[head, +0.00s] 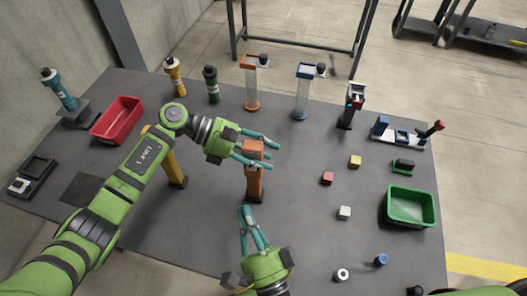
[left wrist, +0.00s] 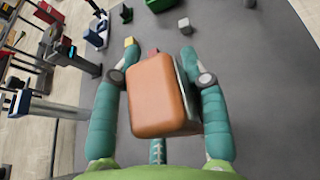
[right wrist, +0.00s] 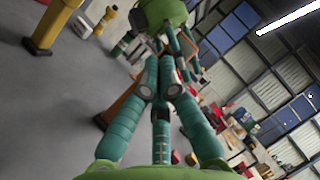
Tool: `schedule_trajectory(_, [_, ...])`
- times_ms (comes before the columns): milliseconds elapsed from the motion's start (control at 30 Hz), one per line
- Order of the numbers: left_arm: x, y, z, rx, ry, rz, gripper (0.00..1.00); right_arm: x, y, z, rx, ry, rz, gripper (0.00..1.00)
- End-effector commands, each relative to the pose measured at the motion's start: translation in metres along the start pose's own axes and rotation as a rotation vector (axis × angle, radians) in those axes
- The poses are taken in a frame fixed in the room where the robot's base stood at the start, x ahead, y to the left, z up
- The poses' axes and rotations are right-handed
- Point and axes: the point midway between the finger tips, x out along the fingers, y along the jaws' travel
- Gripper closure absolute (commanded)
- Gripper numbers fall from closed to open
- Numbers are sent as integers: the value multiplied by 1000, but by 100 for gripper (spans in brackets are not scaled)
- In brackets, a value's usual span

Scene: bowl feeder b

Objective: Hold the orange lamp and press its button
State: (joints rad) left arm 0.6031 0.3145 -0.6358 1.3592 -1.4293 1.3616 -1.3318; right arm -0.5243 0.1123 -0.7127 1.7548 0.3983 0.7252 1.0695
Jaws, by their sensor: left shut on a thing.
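The orange lamp (head: 254,182) stands upright on the dark table, left of the small cubes. My left gripper (head: 262,149) is shut on its upper part, with one finger on each side. The lamp's boxy orange head (left wrist: 158,92) fills the middle of the left wrist view between the fingers. My right gripper (head: 246,208) is in front of the lamp's base in the head view, fingers together and empty. In the right wrist view the lamp (right wrist: 121,103) shows partly behind the fingers. I cannot make out the lamp's button.
A yellow post (head: 175,170) stands left of the lamp, partly behind my left arm. Red (head: 328,178), yellow (head: 355,162) and white (head: 344,212) cubes lie to the right, before a green bin (head: 410,222). A red bin (head: 117,120) is at the left. Tall devices line the back.

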Motion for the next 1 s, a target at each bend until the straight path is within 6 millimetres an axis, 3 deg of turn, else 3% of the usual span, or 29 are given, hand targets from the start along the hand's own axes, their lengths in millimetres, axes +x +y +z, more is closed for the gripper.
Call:
schedule_trajectory(200, [0,0,-1,0,2,1,100,-3,2,9,-481,-174,22,100])
schedule_trajectory(333, [0,0,-1,0,2,0,100,-4,6,10,-628,-222,28,100])
schedule_trajectory(567, [0,0,-1,-1,1,0,100,9,9,1,-669,-233,27,100])
schedule_trajectory(1000, [0,0,-1,-1,1,0,100,56,19,-31,-663,-233,28,100])
